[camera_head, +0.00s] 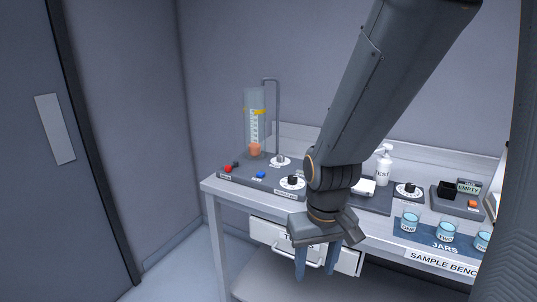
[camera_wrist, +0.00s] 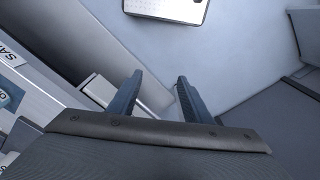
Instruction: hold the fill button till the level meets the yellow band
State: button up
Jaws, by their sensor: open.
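A clear measuring cylinder (camera_head: 255,118) stands upright at the back left of the bench, with a yellow band (camera_head: 259,111) near its upper part. Orange material (camera_head: 255,150) lies only at its bottom, well below the band. The labels are too small to read, so I cannot tell which is the fill button. My gripper (camera_head: 315,272) is open and empty, pointing down in front of the bench edge, right of the buttons. Its fingers also show apart in the wrist view (camera_wrist: 158,88).
A drawer (camera_head: 272,233) with a handle is below the bench top, behind my gripper. Floor left of the bench is clear.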

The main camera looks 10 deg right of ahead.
dwell(0.4)
grip_shut()
dwell(1.6)
